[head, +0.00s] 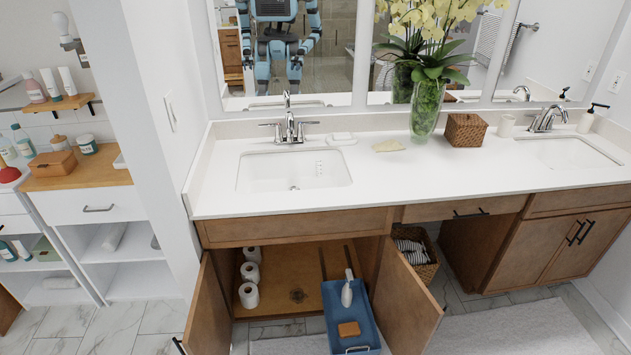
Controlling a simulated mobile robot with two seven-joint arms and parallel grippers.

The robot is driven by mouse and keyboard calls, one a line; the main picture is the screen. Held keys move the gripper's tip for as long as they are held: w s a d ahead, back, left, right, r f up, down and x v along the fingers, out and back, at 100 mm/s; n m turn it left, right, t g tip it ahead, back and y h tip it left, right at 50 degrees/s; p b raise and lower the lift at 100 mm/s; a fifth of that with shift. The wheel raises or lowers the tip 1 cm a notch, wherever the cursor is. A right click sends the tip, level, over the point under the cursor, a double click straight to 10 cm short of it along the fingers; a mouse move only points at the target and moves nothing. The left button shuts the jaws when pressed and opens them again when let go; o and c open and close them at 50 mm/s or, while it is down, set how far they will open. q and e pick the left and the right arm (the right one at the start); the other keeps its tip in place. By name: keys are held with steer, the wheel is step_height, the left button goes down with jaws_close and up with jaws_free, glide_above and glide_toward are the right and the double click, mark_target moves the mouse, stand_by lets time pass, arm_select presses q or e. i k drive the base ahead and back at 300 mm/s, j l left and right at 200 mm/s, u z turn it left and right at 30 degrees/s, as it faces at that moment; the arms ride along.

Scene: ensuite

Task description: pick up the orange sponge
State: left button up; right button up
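The orange sponge (349,329) lies near the front end of a blue bin (329,304). The bin sits low at the front of the open cabinet under the left sink, between its two open doors. A white bottle (347,291) is in the same bin, behind the sponge. Neither of my grippers shows directly in the head view. My body and arms appear only as a reflection in the mirror, too small to tell the state of the grippers.
The open left door (210,311) and open right door (407,300) flank the bin. Toilet rolls (249,295) stand inside the cabinet on the left. A basket (418,257) stands behind the right door. The white counter (420,178) overhangs the cabinet.

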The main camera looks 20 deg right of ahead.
mark_target(349, 329)
steer(key=z, duration=1.05)
